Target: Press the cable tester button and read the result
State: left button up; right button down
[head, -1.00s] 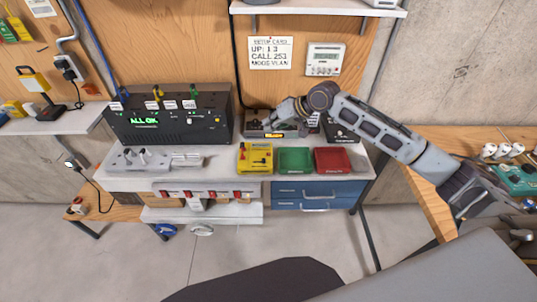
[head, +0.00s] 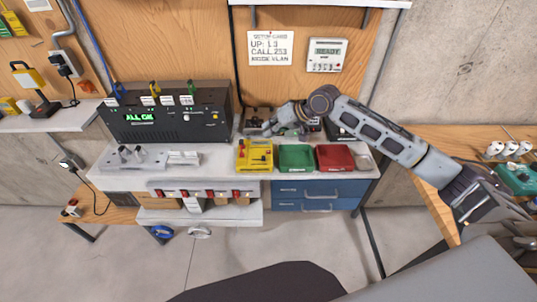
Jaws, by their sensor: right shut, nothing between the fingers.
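A black box (head: 165,122) with a green lit display (head: 140,117) reading "ALL OK" stands on the left of the bench; it looks like the cable tester. Its front has small knobs and a yellow-orange button (head: 215,117) at the right. Labelled coloured plugs stand along its top. My right gripper (head: 268,129) is shut and empty, right of the black box, in front of a small dark device (head: 256,116) at the bench's back. The gripper hides much of that device. Whether they touch I cannot tell. My left gripper is not in view.
Yellow (head: 242,165), green (head: 296,168) and red (head: 330,168) trays line the bench front. A grey fixture (head: 125,165) with cylinders sits at left. A setup card (head: 270,47) and a meter reading "READY" (head: 327,54) hang on the wall.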

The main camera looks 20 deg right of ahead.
aim_at(270, 151)
jog(key=shift+f+b, duration=1.3)
jog(key=shift+b, duration=0.1)
jog(key=shift+f, duration=1.25)
jog(key=shift+f+p, duration=0.3)
jog(key=shift+f, duration=0.05)
jog(key=shift+f, duration=0.45)
dwell(1.1)
jog(key=shift+r+p, duration=0.85)
jog(key=shift+p, duration=0.4)
jog(key=shift+r, duration=0.1)
